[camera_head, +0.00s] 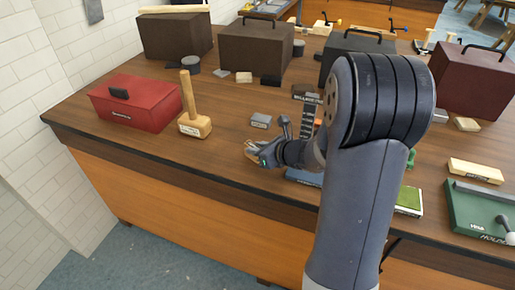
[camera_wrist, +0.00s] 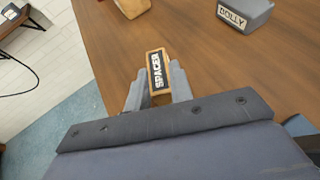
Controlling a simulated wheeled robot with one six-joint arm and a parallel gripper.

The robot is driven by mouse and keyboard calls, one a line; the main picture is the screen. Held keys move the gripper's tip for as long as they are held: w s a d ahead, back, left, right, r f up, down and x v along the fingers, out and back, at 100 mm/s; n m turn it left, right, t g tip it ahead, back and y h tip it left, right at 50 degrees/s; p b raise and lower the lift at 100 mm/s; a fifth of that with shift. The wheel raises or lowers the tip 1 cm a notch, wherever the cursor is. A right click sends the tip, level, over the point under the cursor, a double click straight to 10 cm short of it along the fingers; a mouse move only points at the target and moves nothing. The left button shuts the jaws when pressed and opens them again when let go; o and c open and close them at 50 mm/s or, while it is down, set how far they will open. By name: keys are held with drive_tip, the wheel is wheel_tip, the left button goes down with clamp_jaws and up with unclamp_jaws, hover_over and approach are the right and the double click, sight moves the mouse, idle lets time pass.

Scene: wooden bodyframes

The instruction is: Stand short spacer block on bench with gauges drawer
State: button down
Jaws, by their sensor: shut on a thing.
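The spacer block (camera_wrist: 157,66) is a small wooden block with a black "SPACER" label, seen in the wrist view between my fingers. My gripper (camera_wrist: 158,88) is shut on it, with one grey finger on each side. In the head view my gripper (camera_head: 257,154) is at the bench's front left part, and only a small pale bit of the block shows there. I cannot tell whether the block touches the bench. The wooden bench top (camera_head: 225,165) lies under and around it. No gauges drawer can be made out; the bench front (camera_head: 170,200) is plain orange-brown wood.
A wooden mallet (camera_head: 194,125) stands left of my gripper, beside a red box (camera_head: 137,102). Dark cases (camera_head: 255,50) stand farther back. The front left bench top is clear.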

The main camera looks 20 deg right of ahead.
drive_tip(key=shift+f+b, duration=0.35)
drive_tip(key=shift+f, duration=0.05)
drive_tip(key=c, duration=1.2)
unclamp_jaws()
drive_tip(key=shift+o, duration=0.2)
